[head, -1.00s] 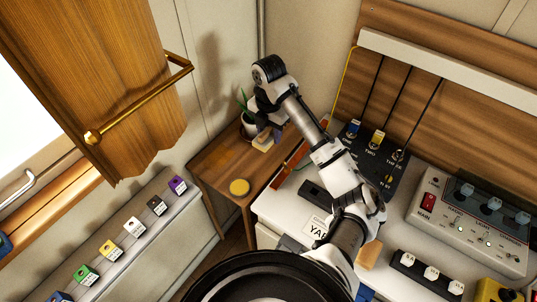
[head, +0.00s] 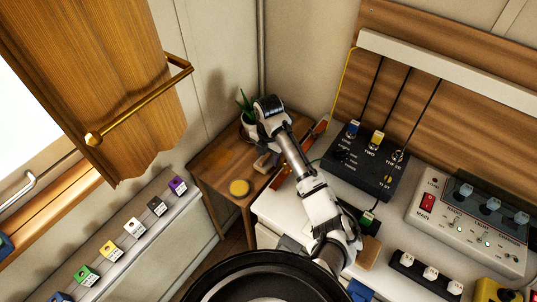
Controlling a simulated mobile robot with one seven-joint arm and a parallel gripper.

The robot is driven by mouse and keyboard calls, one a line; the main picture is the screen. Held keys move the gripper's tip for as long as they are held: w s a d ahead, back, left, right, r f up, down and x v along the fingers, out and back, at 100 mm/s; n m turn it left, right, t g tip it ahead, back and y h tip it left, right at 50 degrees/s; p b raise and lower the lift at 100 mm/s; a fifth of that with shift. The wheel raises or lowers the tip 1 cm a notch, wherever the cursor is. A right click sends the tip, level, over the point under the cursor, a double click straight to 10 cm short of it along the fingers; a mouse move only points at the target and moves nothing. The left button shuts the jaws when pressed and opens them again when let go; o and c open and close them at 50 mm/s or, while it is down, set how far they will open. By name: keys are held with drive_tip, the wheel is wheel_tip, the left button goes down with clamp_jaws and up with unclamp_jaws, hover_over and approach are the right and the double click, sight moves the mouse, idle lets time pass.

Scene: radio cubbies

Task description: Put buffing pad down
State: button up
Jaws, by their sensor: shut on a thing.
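A small pale tan block, which I take to be the buffing pad (head: 263,163), shows under my wrist, over the top of the small wooden side table (head: 210,165). My gripper (head: 270,154) points down at it and is shut on it. The fingers are dark, small and partly hidden by my wrist. I cannot tell whether the pad touches the table top or is just above it.
A potted plant (head: 247,121) stands behind my wrist. A round yellow thing (head: 239,188) lies at the table's front. The white bench with a black switch box (head: 368,168) is to the right, a ledge with coloured blocks (head: 133,226) to the left.

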sight(268, 154)
drive_tip(key=shift+f, duration=0.2)
drive_tip(key=o, duration=1.1)
drive_tip(key=shift+o, duration=0.2)
drive_tip(key=shift+r, duration=0.15)
wheel_tip(268, 154, up, 11)
drive_tip(key=shift+f+b, duration=0.1)
drive_tip(key=shift+b, duration=0.35)
drive_tip(key=shift+r, duration=0.7)
